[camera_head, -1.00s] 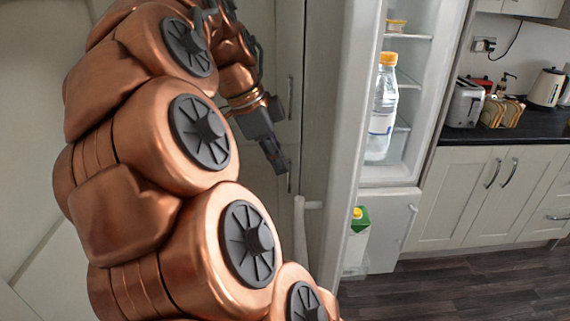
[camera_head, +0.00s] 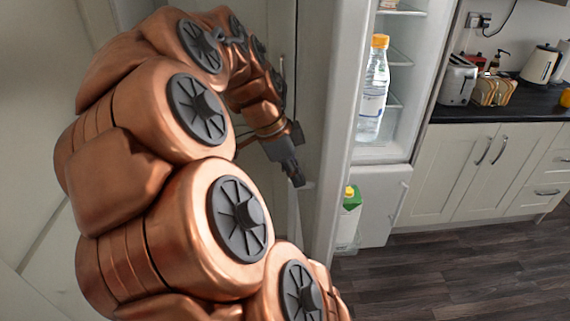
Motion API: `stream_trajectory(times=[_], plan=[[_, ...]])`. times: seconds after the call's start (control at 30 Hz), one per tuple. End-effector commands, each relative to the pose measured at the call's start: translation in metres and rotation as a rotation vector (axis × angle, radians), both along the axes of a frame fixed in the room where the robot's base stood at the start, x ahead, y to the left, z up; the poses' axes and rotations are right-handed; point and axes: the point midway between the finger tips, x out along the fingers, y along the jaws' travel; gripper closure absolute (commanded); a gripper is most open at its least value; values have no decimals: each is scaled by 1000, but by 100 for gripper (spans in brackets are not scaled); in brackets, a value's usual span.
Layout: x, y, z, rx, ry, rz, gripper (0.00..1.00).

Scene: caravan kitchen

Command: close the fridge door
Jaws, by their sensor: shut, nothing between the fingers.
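The fridge door (camera_head: 334,130) stands open, seen nearly edge-on in the middle of the head view. Its shelves face right, with a clear bottle (camera_head: 374,90) with an orange cap and a green and white carton (camera_head: 348,215) on them. The fridge interior (camera_head: 408,60) shows behind it. A pale handle (camera_head: 294,215) shows on the door's left, outer side, partly hidden by my arm. My gripper (camera_head: 296,177) is shut and empty on the outer side of the door, close to the handle's top. I cannot tell whether it touches.
A tall cabinet (camera_head: 278,30) stands behind my arm. To the right are base cupboards (camera_head: 478,175) and a dark worktop (camera_head: 500,108) with a toaster (camera_head: 458,80) and a kettle (camera_head: 541,63). The dark wooden floor (camera_head: 450,275) at lower right is clear.

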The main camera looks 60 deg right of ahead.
Motion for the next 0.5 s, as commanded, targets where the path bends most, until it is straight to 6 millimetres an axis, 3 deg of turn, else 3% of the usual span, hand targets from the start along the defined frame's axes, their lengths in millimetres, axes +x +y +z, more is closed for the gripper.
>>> stream_trajectory(times=[0.2,0.5], plan=[[-15,-12,2,-1,-2,1,100],[-17,-14,1,-2,-1,2,100]])
